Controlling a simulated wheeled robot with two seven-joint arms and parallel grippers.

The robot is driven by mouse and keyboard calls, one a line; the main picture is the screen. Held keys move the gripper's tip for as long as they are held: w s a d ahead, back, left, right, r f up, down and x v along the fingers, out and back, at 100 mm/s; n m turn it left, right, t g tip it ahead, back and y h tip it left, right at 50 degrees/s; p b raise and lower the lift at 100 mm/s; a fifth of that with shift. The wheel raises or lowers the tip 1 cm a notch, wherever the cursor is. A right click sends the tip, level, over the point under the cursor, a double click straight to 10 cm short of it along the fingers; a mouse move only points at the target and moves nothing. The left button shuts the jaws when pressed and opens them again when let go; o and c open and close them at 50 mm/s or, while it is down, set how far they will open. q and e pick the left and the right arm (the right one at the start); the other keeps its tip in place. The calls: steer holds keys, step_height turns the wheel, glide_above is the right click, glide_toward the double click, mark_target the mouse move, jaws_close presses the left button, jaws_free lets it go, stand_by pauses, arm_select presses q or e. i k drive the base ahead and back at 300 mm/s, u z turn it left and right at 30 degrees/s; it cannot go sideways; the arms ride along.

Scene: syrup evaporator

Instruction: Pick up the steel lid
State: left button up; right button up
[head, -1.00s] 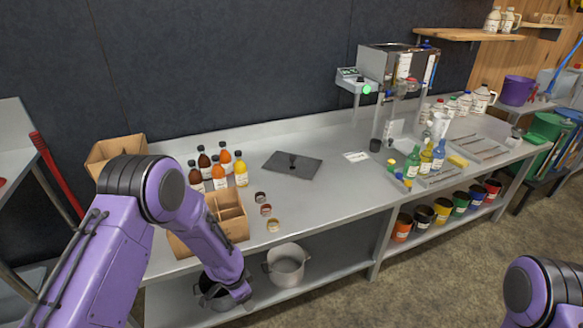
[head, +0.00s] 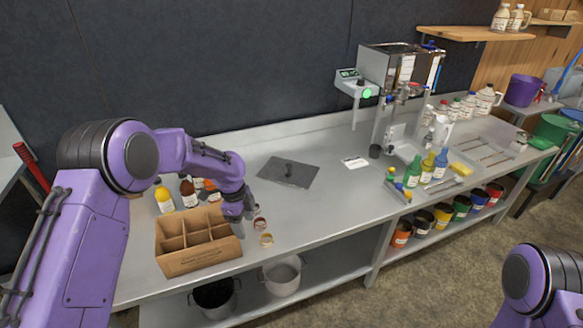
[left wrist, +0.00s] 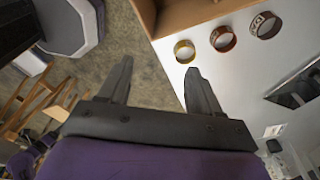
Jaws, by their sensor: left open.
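The steel lid (head: 288,172) is a flat, dark grey plate with a black knob handle. It lies on the steel table behind and to the right of the cardboard carrier. Part of it shows at the right edge of the left wrist view (left wrist: 292,92). My left gripper (head: 240,212) is at the carrier's right end, in front and to the left of the lid and apart from it. In the left wrist view its two fingers (left wrist: 158,72) are spread with nothing between them. My right gripper is out of view; only part of that arm shows at the lower right.
The divided cardboard carrier (head: 200,262) is empty. Several syrup bottles (head: 164,198) stand behind it, partly hidden by my arm. Small ring-like pieces (head: 266,240) lie beside it. A cup (head: 375,151) and a white label (head: 355,163) are right of the lid. Table around the lid is clear.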

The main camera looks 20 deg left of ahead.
mark_target(293, 173)
steer(key=i, duration=1.5)
